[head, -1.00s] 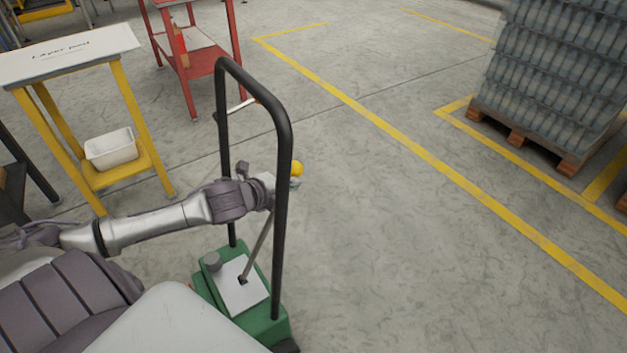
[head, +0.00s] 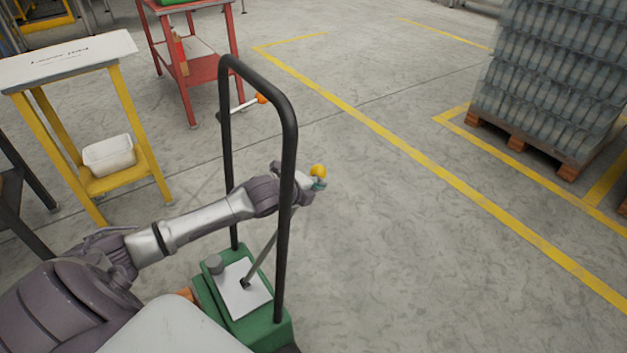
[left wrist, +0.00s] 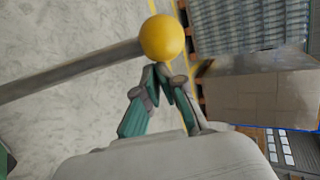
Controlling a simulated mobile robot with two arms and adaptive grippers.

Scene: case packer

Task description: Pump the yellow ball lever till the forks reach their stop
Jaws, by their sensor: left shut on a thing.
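The yellow ball (head: 318,170) tops a grey lever rod (head: 262,258) that rises from the green pump body (head: 262,325) and leans to the right. My left gripper (head: 318,184) reaches through the black handle frame (head: 288,200) and is shut on the lever at the ball. In the left wrist view the yellow ball (left wrist: 161,37) stands at the fingertips of my left gripper (left wrist: 160,72), with the rod (left wrist: 75,75) running left. The handle's upright partly hides my wrist. The forks do not show. My right gripper is not in view.
An orange-tipped small lever (head: 262,98) sits on the handle frame. A yellow stand (head: 130,105) with a white bin (head: 109,155) is at left, a red bench (head: 205,70) behind. A wrapped pallet load (head: 550,80) stands at right. The floor between is clear.

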